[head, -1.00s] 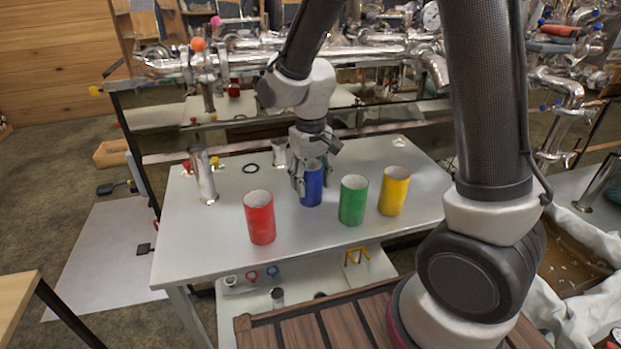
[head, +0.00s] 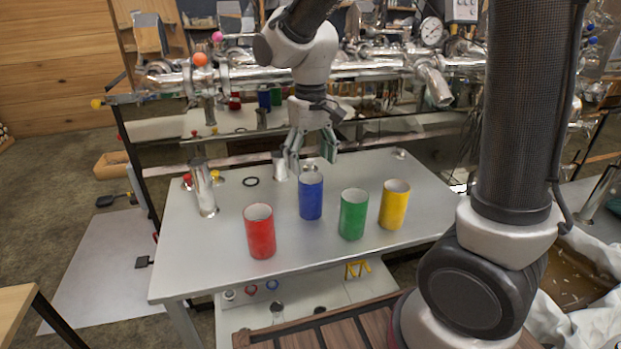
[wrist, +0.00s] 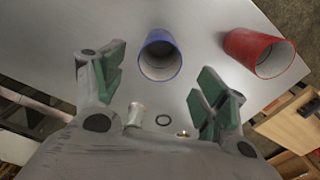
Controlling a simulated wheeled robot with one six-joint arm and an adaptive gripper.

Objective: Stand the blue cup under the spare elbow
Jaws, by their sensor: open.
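The blue cup (head: 311,196) stands upright on the grey table, and it also shows in the wrist view (wrist: 160,58) with its open mouth visible and empty. My gripper (head: 312,157) is open and empty, just above and behind the cup and apart from it. In the wrist view its two green-padded fingers (wrist: 160,95) are spread wide, with the cup beyond them. A steel pipe elbow (head: 436,86) bends down at the right end of the pipe run, above the table's back right. I cannot tell whether it is the spare elbow.
A red cup (head: 260,232), a green cup (head: 352,214) and a yellow cup (head: 394,205) stand near the blue one. A steel cylinder (head: 204,188) and a black ring (head: 251,181) are on the table's left. The back right tabletop is mostly clear.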

